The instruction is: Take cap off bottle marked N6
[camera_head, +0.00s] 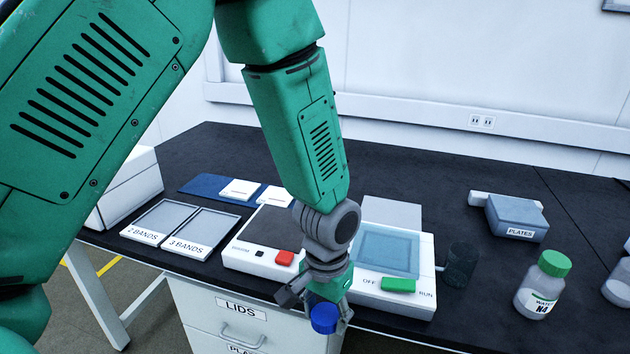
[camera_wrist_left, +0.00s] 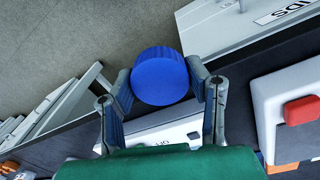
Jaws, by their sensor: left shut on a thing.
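My left gripper (camera_head: 322,311) is shut on a blue cap (camera_head: 325,318), held in front of the white device at the table's front edge. In the left wrist view the blue cap (camera_wrist_left: 160,76) sits between the two fingertips of my left gripper (camera_wrist_left: 165,85). No bottle body shows attached to it. No bottle marked N6 can be read. A bottle with a green cap (camera_head: 542,285) stands on the right of the table, and its label reads N4. Another bottle (camera_head: 619,283) is cut off at the right edge, its marking unseen. My right gripper is out of view.
A PLATES box (camera_head: 517,219) is behind. Trays marked 2 BANDS (camera_head: 146,237) and 3 BANDS (camera_head: 190,247) lie left. A LIDS drawer (camera_head: 240,332) is below.

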